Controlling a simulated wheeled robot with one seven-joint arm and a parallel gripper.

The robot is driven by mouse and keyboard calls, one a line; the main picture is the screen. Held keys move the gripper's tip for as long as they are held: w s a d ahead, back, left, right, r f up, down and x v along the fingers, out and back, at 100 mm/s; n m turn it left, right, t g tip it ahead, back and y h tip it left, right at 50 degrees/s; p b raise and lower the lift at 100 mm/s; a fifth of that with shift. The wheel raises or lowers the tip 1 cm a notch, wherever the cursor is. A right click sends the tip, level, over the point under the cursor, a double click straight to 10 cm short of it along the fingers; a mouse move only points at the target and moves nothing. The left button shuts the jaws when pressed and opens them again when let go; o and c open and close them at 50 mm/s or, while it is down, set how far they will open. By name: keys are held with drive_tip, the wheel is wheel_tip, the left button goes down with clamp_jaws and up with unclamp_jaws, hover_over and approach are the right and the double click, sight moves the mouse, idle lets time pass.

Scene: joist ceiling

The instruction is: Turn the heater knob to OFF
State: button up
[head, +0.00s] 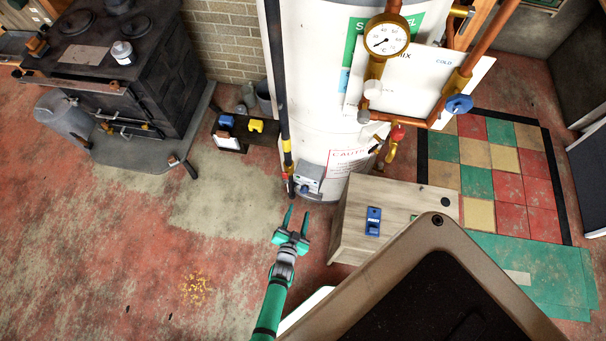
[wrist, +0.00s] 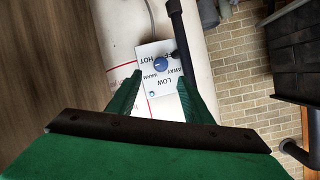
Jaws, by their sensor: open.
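The heater is a tall white tank (head: 320,90). A small grey control box (head: 309,171) sits low on its front, and its white face (wrist: 147,86) fills the middle of the wrist view. The blue round knob (wrist: 161,64) is on that face, ringed by the labels HOT, WARM, LOW and AWAY, seen upside down. The OFF label is mostly hidden by a black pipe, and the knob's pointer is too small to read. My gripper (head: 292,213) is open and empty, in front of and below the box in the head view, with its fingers apart from the knob.
A black pipe (head: 276,60) runs down beside the tank, close to the box. A wooden cabinet (head: 350,215) with a blue switch (head: 373,221) stands to the right. A black stove (head: 130,70) stands at left. Open floor (head: 215,210) lies left of my arm.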

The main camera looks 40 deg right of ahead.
sight(303, 193)
drive_tip(key=shift+x, duration=5.15)
drive_tip(key=shift+w+a, duration=0.1)
drive_tip(key=c, duration=1.1)
